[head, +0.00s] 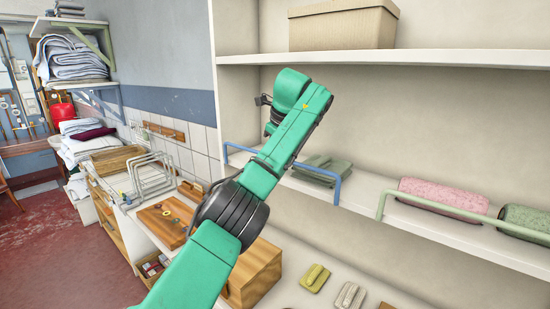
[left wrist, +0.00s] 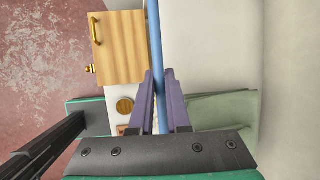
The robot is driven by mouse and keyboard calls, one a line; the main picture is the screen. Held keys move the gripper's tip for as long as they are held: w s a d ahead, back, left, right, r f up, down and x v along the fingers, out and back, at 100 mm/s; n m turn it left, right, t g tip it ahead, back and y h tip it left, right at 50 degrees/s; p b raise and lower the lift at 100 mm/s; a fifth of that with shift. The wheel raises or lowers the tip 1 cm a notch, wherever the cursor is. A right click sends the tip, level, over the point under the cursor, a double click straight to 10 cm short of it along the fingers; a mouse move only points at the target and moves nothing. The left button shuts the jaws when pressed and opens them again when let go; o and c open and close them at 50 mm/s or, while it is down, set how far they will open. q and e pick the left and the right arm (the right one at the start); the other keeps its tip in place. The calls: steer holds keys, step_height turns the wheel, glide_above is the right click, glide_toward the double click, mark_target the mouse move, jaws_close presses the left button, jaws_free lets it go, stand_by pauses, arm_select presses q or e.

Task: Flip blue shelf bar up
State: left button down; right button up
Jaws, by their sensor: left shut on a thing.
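The blue shelf bar (head: 318,171) runs along the front of the middle shelf, with a short bent piece at each end. My left arm crosses in front of it and hides its middle. In the left wrist view the blue bar (left wrist: 154,40) runs down from the top edge and passes between the two purple fingers of my left gripper (left wrist: 161,85), which is shut on it. In the head view the fingers are hidden behind my own arm. My right gripper is in neither view.
Folded green cloths (head: 322,168) lie on the middle shelf (head: 368,205) behind the bar. To the right are a pale green bar (head: 460,213) and a pink roll (head: 443,196). A box (head: 343,25) stands on the upper shelf. A wooden box (head: 255,275) sits below.

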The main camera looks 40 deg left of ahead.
arm_select(q)
steer(key=c, duration=0.9)
jaws_free()
steer(key=shift+w+f, duration=0.1)
steer(key=shift+d+r, duration=0.1)
steer(key=shift+r, duration=0.2)
steer(key=shift+b+v, duration=0.75)
steer(key=shift+v, duration=0.2)
steer(key=p+v, duration=0.5)
steer(key=v, duration=0.7)
